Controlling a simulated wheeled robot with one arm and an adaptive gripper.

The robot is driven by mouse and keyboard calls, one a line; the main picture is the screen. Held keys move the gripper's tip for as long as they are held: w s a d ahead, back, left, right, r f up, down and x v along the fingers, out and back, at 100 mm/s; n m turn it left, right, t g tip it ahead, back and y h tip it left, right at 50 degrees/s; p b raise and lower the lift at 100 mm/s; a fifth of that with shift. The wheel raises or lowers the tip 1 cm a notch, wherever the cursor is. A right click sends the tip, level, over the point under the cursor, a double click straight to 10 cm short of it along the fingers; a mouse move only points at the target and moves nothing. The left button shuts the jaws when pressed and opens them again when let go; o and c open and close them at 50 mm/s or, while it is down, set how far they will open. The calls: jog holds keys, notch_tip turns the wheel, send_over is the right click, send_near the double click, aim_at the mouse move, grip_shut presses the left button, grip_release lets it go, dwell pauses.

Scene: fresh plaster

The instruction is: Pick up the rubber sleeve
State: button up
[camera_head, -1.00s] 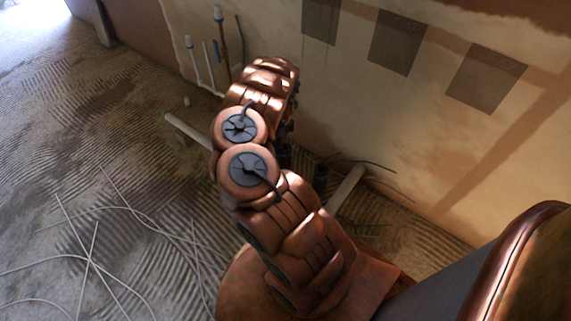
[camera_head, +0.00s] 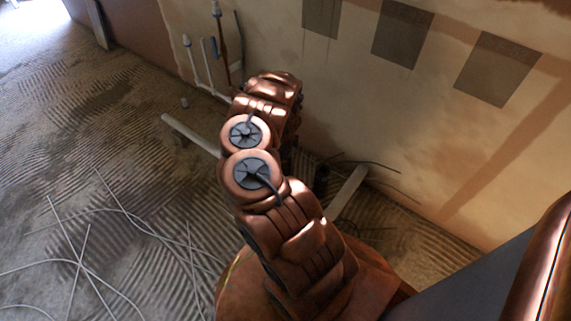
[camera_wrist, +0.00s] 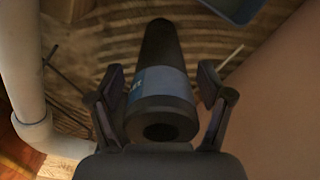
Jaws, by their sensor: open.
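A black tube with a blue printed band, which looks like the rubber sleeve (camera_wrist: 155,60), stands out in the middle of the wrist view. Its hollow round end faces the camera and its body runs away toward the ridged floor. My gripper (camera_wrist: 161,82) is open, with one dark finger on each side of the tube near the blue band. A gap shows at the right finger; on the left I cannot tell if it touches. In the head view my arm hides the gripper, and the sleeve cannot be made out.
A pale pipe (camera_wrist: 24,70) with an elbow runs down the left of the wrist view, close to my gripper. In the head view, the plastered wall (camera_head: 400,120) stands behind my arm. Thin pipes (camera_head: 222,50) rise at the wall. Loose wires (camera_head: 90,240) lie on the open floor at left.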

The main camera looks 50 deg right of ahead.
jog(key=shift+f, duration=0.15)
jog(key=c, duration=0.7)
